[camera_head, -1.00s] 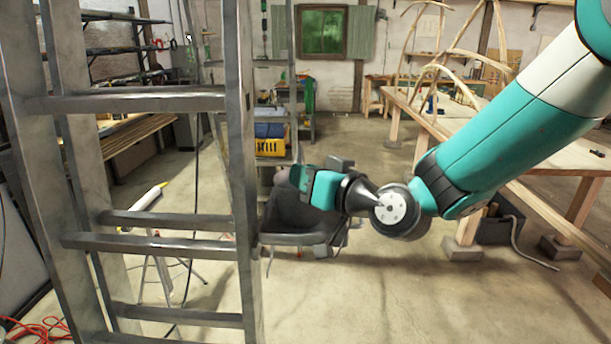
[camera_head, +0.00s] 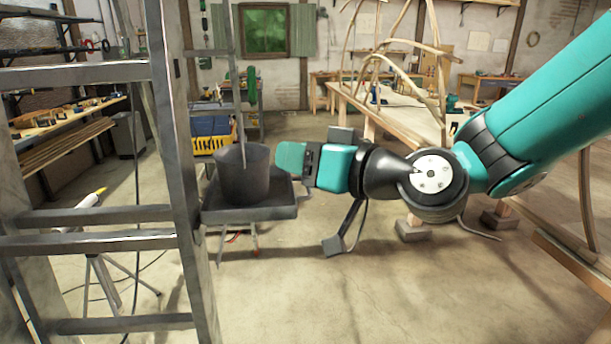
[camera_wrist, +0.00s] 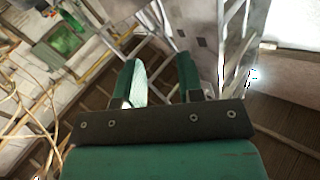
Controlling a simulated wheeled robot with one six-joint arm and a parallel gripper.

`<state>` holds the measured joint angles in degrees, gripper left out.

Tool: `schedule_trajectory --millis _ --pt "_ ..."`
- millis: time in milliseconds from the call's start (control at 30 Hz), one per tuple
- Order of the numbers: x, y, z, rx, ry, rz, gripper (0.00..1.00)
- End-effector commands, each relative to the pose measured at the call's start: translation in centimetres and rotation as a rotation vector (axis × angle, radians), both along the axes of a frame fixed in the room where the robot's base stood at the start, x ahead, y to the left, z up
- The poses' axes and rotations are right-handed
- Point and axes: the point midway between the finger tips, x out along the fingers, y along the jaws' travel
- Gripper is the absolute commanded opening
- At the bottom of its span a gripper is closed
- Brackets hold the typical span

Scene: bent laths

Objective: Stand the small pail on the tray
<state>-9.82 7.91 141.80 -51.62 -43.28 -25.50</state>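The small pail (camera_head: 243,177) is dark grey and stands upright on the tray (camera_head: 250,213), toward its left part. The tray is a shallow dark grey one beside the ladder's right rail. My gripper (camera_head: 284,160) is just right of the pail near its rim height, with its fingertips toward it. Whether they touch it I cannot tell. In the wrist view my gripper (camera_wrist: 160,82) has its two teal fingers apart with nothing held between them. I cannot make out the pail in the wrist view.
A metal stepladder (camera_head: 178,150) stands close on the left. A workbench with bent laths (camera_head: 400,105) is at the back right. A yellow and blue crate (camera_head: 210,134) is behind the pail. The floor (camera_head: 330,290) in front is open.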

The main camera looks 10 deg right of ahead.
Motion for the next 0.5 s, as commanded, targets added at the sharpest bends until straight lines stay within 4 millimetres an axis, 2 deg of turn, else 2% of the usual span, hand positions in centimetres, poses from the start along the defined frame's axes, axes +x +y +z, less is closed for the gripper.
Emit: schedule_trajectory --millis 133,333,433,500 --pt "-0.9 -0.8 -0.1 0.001 -0.001 0.000 0.35" --pt "-1.6 -0.7 -0.1 -0.019 0.017 0.024 0.35" --pt "-3.3 0.0 -1.2 -0.091 0.086 0.100 0.35" --pt "-5.3 0.4 -2.6 -0.181 0.174 0.172 0.35"
